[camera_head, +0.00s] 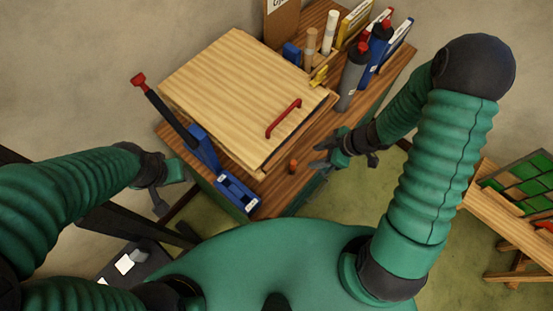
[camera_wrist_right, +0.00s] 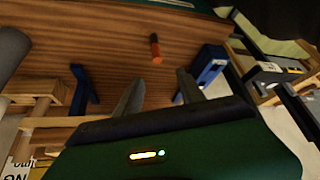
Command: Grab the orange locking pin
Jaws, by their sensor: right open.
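The orange locking pin (camera_head: 293,167) is a small piece with an orange end and a dark end. It rests on the brown wooden bench top near its front edge. In the right wrist view the pin (camera_wrist_right: 156,48) lies beyond the fingertips, between their lines. My right gripper (camera_head: 320,163) is open and empty, just right of the pin and apart from it. Its two dark fingers (camera_wrist_right: 160,88) show spread in the wrist view. My left gripper (camera_head: 168,195) hangs left of the bench, away from the pin; its finger gap is unclear.
A pale wooden board with a red handle (camera_head: 284,118) covers much of the bench. Blue holders (camera_head: 238,192) stand left of the pin, one with a red-tipped dark tool (camera_head: 162,105). Bottles (camera_head: 352,75) stand at the back right. A green panel (camera_head: 520,185) sits on a separate bench at right.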

